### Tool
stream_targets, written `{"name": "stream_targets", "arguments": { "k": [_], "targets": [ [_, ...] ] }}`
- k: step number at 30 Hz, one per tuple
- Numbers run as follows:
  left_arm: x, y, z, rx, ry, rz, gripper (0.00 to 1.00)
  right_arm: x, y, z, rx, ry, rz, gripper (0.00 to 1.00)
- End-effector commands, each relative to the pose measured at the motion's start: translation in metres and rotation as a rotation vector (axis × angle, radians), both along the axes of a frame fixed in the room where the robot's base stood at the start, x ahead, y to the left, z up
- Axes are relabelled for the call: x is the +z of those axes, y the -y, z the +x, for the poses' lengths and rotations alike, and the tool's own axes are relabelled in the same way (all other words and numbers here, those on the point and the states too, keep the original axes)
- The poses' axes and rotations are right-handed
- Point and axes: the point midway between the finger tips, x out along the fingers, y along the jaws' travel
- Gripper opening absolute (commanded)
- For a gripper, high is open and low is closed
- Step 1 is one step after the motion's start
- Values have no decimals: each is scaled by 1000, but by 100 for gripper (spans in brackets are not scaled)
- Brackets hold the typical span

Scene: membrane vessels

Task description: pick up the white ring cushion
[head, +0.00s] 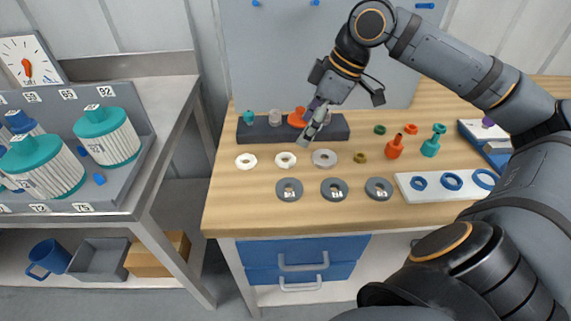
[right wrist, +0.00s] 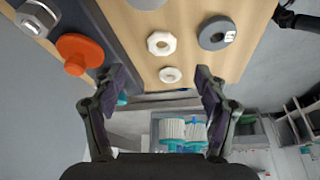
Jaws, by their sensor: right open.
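Two white rings lie flat on the wooden bench top. One white ring (head: 246,161) is at the left, and a second white ring (head: 285,160) with a more angular outline lies to its right. They also show in the right wrist view as a small far white ring (right wrist: 170,75) and a larger angular white ring (right wrist: 161,43). I cannot tell which is the cushion. My right gripper (head: 312,130) is open and empty above the bench, to the right of both rings and near the dark rack. My left gripper is not in view.
A light grey ring (head: 324,158) lies right of the white rings, with several labelled dark grey rings in front, one being (head: 289,189). Behind stands a dark rack (head: 258,133) with an orange part (right wrist: 80,52). White-and-teal vessels (head: 107,137) stand on the left bench.

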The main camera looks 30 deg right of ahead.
Motion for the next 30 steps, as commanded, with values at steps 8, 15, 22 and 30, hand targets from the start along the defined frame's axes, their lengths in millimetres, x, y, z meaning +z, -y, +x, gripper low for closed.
{"name": "stream_targets", "arguments": {
  "k": [8, 15, 22, 30],
  "targets": [
    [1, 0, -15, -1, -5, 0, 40, -34, -11, 9, 1, -3, 1, 73],
    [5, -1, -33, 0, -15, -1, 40, -39, -15, 11, 1, -5, 2, 73],
    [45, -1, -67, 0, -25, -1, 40, -52, -25, 16, 2, -5, 9, 73],
    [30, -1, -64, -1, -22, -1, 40, -81, -28, 22, 1, 2, 4, 73]
  ]
}}
